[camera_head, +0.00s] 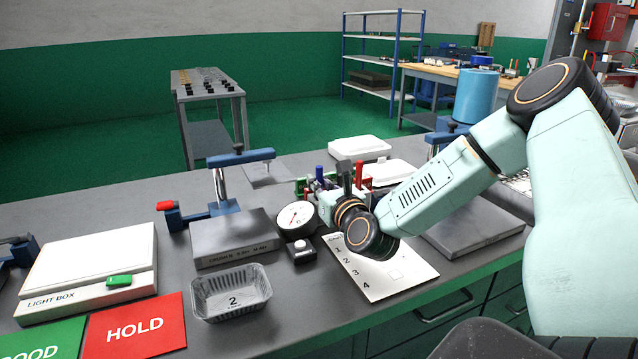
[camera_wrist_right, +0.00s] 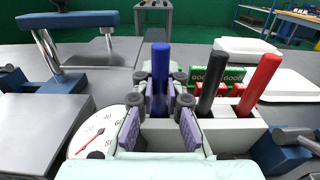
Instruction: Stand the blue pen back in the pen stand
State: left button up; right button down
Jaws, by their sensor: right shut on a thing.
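The blue pen (camera_wrist_right: 161,70) stands upright between the two fingers of my right gripper (camera_wrist_right: 160,112), which is shut on it. The pen's top also shows in the head view (camera_head: 319,172). The pale pen stand (camera_wrist_right: 228,133) is at the fingers, with a black pen (camera_wrist_right: 211,82) and a red pen (camera_wrist_right: 260,82) leaning in it to the right of the blue pen. The blue pen is at the left end of the stand. Its lower end is hidden by the fingers, so I cannot tell whether it is in a hole. My left gripper is out of view.
A round dial gauge (camera_head: 297,219) stands close left of my right gripper. A numbered sheet (camera_head: 400,270) lies in front. A foil tray (camera_head: 231,291), a grey block (camera_head: 232,243) and a blue clamp (camera_head: 220,180) are further left. Green and red blocks (camera_wrist_right: 218,78) sit behind the stand.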

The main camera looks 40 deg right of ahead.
aim_at(320, 166)
jog(key=shift+f, duration=0.15)
jog(key=c, duration=1.3)
grip_release()
jog(key=shift+c, duration=0.2)
jog(key=shift+r+p, duration=2.35)
jog(key=shift+r, duration=0.75)
jog(key=shift+f, duration=0.15)
jog(key=shift+s, duration=0.1)
